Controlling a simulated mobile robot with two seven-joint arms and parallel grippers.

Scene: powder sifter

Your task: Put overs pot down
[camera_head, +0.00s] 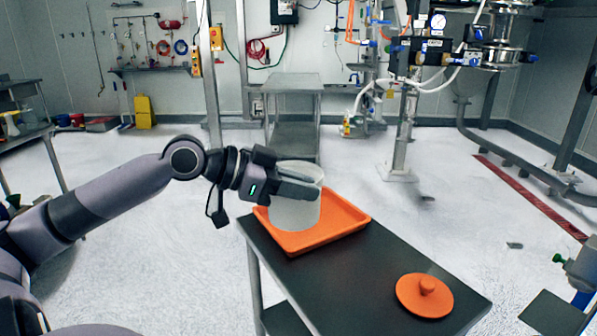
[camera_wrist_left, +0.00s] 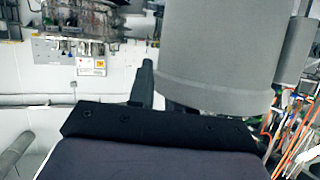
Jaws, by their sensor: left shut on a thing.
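The overs pot (camera_head: 295,212), a pale grey-white cylinder, is upright at the orange tray (camera_head: 345,213) on the dark table. My left gripper (camera_head: 300,183) is shut on the pot near its upper part, reaching in from the left. The pot's base overlaps the tray in the head view; I cannot tell whether it touches the tray floor. In the left wrist view the pot (camera_wrist_left: 215,55) fills the upper right, beside a dark finger (camera_wrist_left: 146,85). My right gripper is not in view.
An orange round lid with a knob (camera_head: 425,295) lies at the table's near right. The dark tabletop (camera_head: 365,262) between tray and lid is clear. A steel table (camera_head: 293,82) stands behind. The sifter equipment (camera_head: 430,60) stands at the back right.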

